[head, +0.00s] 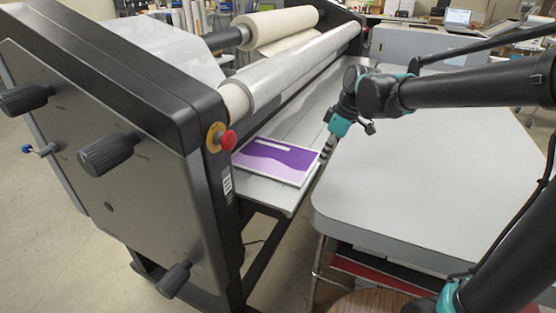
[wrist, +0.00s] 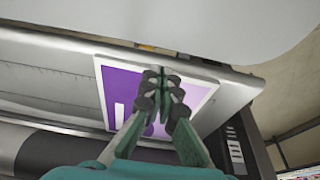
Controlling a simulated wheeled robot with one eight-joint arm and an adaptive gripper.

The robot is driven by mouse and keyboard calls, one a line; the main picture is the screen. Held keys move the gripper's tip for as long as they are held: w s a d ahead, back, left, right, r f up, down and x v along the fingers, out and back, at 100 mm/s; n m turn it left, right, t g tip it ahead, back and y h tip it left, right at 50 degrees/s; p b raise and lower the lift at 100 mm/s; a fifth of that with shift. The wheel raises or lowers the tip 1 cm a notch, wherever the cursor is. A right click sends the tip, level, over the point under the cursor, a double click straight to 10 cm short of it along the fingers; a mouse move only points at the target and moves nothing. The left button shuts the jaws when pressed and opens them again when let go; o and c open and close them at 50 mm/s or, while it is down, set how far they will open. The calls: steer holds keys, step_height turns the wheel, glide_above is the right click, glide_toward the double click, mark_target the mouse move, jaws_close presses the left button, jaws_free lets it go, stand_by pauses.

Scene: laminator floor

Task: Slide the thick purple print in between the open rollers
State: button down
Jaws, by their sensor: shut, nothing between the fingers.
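The thick purple print (head: 272,160), with a white border and a lighter lilac wave, lies flat on the laminator's feed table (head: 265,190), near the end with the red button. Its far edge is close to the rollers (head: 290,68); I cannot tell whether it touches them. My gripper (head: 324,157) is shut and empty, pointing down at the print's right edge beside the grey table. In the wrist view the shut fingers (wrist: 162,82) cover the middle of the print (wrist: 118,82). I cannot tell whether the fingertips touch it. The gap between the rollers is hidden.
A large grey table (head: 430,175) stands right of the feed table, close to my gripper. The laminator's side housing (head: 110,150), with black knobs and a red button (head: 228,140), rises on the left. A cream roll (head: 275,28) sits above the rollers.

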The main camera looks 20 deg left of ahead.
mark_target(302, 161)
steer(key=shift+a, duration=0.15)
stand_by(0.4)
steer(key=shift+w+a, duration=0.2)
steer(key=shift+a, duration=0.25)
steer(key=shift+w+a, duration=0.2)
steer(key=shift+a, duration=0.25)
steer(key=shift+f, duration=1.45)
stand_by(0.9)
steer(key=shift+d, duration=0.3)
steer(key=shift+w, duration=0.1)
steer(key=shift+w, duration=0.4)
steer(key=shift+w+a, duration=0.15)
steer(key=shift+a, duration=2.35)
stand_by(1.0)
